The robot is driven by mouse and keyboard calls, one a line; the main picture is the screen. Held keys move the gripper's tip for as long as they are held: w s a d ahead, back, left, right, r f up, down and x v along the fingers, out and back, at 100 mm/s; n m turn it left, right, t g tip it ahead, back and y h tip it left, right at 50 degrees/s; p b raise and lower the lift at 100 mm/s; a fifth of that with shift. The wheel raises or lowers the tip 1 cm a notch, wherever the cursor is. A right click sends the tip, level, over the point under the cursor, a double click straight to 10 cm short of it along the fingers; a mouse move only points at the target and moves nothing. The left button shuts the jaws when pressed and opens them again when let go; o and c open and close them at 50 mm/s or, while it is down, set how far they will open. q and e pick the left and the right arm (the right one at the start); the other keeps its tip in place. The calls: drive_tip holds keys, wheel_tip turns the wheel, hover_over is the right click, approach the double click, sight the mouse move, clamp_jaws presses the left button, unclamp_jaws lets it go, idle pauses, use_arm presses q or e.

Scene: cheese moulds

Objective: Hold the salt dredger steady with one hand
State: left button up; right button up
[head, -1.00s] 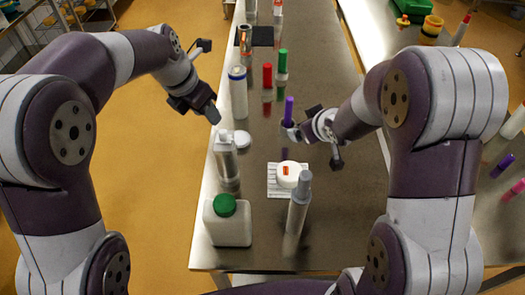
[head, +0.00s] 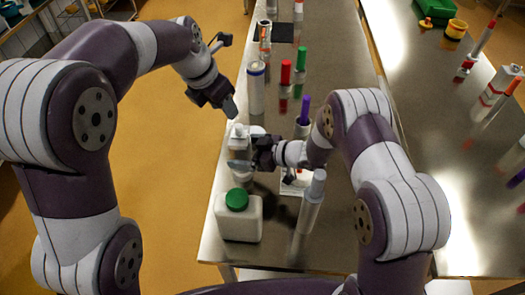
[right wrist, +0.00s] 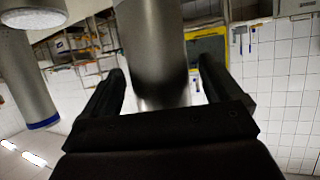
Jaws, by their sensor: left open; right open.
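A steel canister with a pale top (head: 238,141), which looks like the salt dredger, stands upright near the table's left edge in the head view. My right gripper (head: 250,155) is at its right side, partly hiding its body. In the right wrist view a smooth steel cylinder (right wrist: 157,45), seemingly this canister, shows between my two open fingers (right wrist: 160,85). I see no finger pressed on it, and cannot tell how deep it sits between them. My left gripper (head: 229,106) is open and empty, in the air above and behind the canister.
A white mat (head: 291,190) is partly hidden by my right arm.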

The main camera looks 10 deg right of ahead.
drive_tip(key=shift+w+a+f, duration=0.3)
drive_tip(key=shift+w+a, duration=0.1)
drive_tip(key=shift+a, duration=0.15)
drive_tip(key=shift+c, duration=0.3)
